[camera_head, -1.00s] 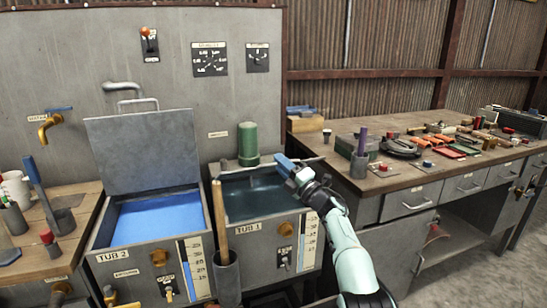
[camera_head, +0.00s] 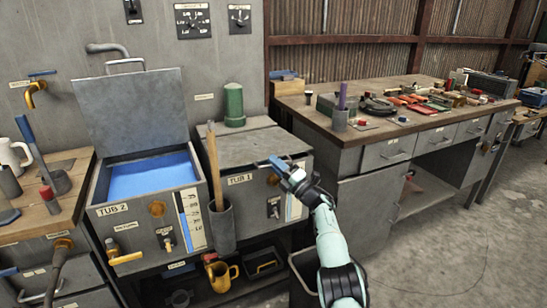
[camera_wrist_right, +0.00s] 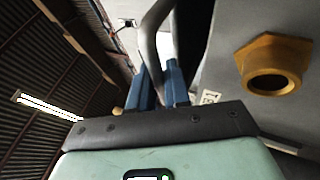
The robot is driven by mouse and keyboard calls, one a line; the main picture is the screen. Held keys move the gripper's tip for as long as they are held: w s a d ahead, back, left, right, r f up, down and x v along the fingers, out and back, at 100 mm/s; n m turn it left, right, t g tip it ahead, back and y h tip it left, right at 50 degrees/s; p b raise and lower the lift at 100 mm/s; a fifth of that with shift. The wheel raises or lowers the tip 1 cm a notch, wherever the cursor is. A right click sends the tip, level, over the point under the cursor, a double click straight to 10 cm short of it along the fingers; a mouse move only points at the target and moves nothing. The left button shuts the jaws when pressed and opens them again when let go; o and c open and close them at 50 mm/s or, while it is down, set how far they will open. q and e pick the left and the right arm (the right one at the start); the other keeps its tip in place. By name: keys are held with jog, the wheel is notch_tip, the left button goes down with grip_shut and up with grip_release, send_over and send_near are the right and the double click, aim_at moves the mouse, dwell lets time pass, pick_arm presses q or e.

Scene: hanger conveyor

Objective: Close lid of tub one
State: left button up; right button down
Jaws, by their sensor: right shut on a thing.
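Tub 1 (camera_head: 246,205) stands right of tub 2, with its name label on the front. Its grey lid (camera_head: 246,147) lies flat over the top, and no water shows inside. My right gripper (camera_head: 278,167) is at the front edge of this lid. In the right wrist view its blue fingers (camera_wrist_right: 161,88) are shut on the grey bent-bar lid handle (camera_wrist_right: 151,45). The exact contact is partly hidden. My left gripper is not in view.
Tub 2 (camera_head: 150,222) is open with blue liquid, its lid (camera_head: 128,112) upright. A green cylinder (camera_head: 234,104) stands behind tub 1. A holder (camera_head: 222,226) with a wooden handle hangs between the tubs. A workbench (camera_head: 385,125) with tools is at the right.

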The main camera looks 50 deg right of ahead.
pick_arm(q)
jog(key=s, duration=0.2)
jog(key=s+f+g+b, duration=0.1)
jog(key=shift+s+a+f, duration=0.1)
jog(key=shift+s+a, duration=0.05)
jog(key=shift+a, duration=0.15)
pick_arm(e)
notch_tip(320, 180, down, 4)
jog(key=shift+r+n+t, duration=0.25)
jog(key=shift+n+t, duration=0.15)
jog(key=shift+t, duration=0.1)
jog(key=shift+w+f, duration=0.1)
jog(key=c, duration=1.2)
grip_release()
jog(key=shift+o, duration=0.2)
